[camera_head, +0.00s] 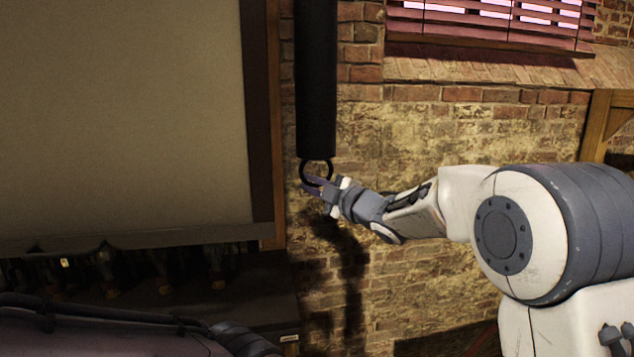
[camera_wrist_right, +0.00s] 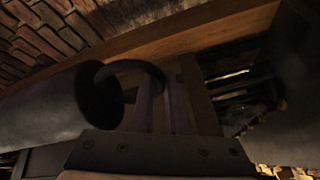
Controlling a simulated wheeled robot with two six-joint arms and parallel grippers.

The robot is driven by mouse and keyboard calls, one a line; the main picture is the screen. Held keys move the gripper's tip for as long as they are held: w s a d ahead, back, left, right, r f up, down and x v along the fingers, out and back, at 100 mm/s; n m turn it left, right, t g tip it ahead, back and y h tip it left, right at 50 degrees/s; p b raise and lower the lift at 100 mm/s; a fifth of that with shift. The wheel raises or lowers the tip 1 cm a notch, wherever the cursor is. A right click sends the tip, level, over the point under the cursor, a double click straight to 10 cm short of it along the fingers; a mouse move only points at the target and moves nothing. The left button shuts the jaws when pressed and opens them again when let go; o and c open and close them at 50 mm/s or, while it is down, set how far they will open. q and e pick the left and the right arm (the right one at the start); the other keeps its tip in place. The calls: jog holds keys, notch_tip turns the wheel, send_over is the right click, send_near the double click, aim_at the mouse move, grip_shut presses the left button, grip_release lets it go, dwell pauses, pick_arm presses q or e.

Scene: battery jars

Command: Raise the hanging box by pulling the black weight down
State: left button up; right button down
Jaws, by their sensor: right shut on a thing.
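The black weight (camera_head: 316,80) is a long dark cylinder hanging upright before the brick wall, with a black ring (camera_head: 303,170) at its lower end. My right gripper (camera_head: 314,184) is at this ring, its fingers shut on it. In the right wrist view the weight (camera_wrist_right: 45,108) lies at the left, and the ring (camera_wrist_right: 130,68) curves from its dark end to the fingers of my right gripper (camera_wrist_right: 165,95). I cannot pick out the hanging box with certainty. My left gripper does not show.
A large beige panel (camera_head: 120,110) in a dark and wooden frame stands left of the weight. A window with red blinds (camera_head: 490,25) and a sloping brick sill is at upper right. A wooden beam (camera_head: 598,125) stands at the right. Bare brick wall lies below the weight.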

notch_tip(320, 180, down, 22)
jog(key=b, duration=1.7)
jog(key=shift+a, duration=0.2)
jog(key=shift+f, duration=0.2)
jog(key=c, duration=1)
grip_release()
jog(key=shift+o, duration=0.4)
jog(key=shift+r, duration=0.2)
jog(key=b+v, duration=0.2)
jog(key=v, duration=0.8)
jog(key=shift+d, duration=0.2)
jog(key=shift+s+r, duration=0.1)
jog(key=shift+r, duration=0.05)
